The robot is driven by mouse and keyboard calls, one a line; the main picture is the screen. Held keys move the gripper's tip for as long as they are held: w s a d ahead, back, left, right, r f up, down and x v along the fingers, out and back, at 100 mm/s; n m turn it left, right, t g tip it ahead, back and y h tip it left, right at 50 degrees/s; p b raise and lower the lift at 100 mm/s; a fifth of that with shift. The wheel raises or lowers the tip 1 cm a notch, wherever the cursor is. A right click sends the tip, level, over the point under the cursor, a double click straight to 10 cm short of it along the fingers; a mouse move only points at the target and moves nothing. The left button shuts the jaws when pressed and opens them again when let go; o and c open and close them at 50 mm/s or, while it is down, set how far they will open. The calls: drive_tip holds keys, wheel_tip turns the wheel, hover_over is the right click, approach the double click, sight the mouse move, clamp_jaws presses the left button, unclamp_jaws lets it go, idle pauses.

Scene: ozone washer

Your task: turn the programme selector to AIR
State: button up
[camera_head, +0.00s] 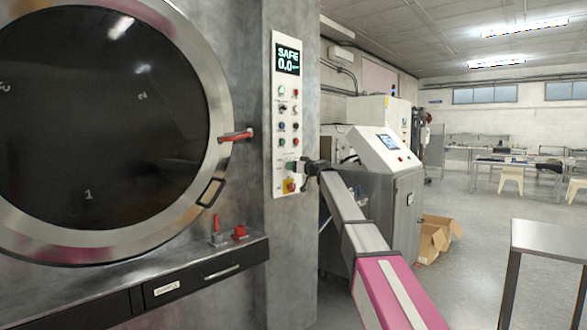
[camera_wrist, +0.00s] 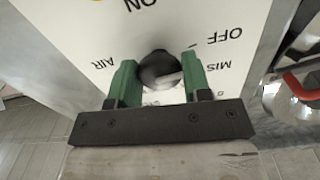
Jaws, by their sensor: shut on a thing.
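The programme selector is a round black knob (camera_wrist: 158,68) on a white panel, in the middle of the wrist view. Upside-down labels surround it: AIR (camera_wrist: 102,63) at left, OFF (camera_wrist: 222,36) at upper right, and a partly hidden label starting MIS (camera_wrist: 217,70) at right. A pale mark shows on the knob's lower right; I cannot tell surely which label it points to. My gripper (camera_wrist: 159,78) has its green fingers on both sides of the knob, shut on it. In the head view my gripper (camera_head: 298,167) is at the panel's lower part and hides the knob.
The white control panel (camera_head: 286,130) has a display reading SAFE 0.0, several buttons and a yellow-backed red button (camera_head: 289,186) just below my gripper. The round washer door (camera_head: 215,85) with a red handle (camera_head: 236,135) is to the left. A ledge (camera_head: 130,275) carries red-topped fittings.

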drive_tip(key=n, duration=3.3)
drive_tip(key=shift+f, duration=0.1)
idle(0.4)
idle(0.5)
drive_tip(key=o, duration=0.9)
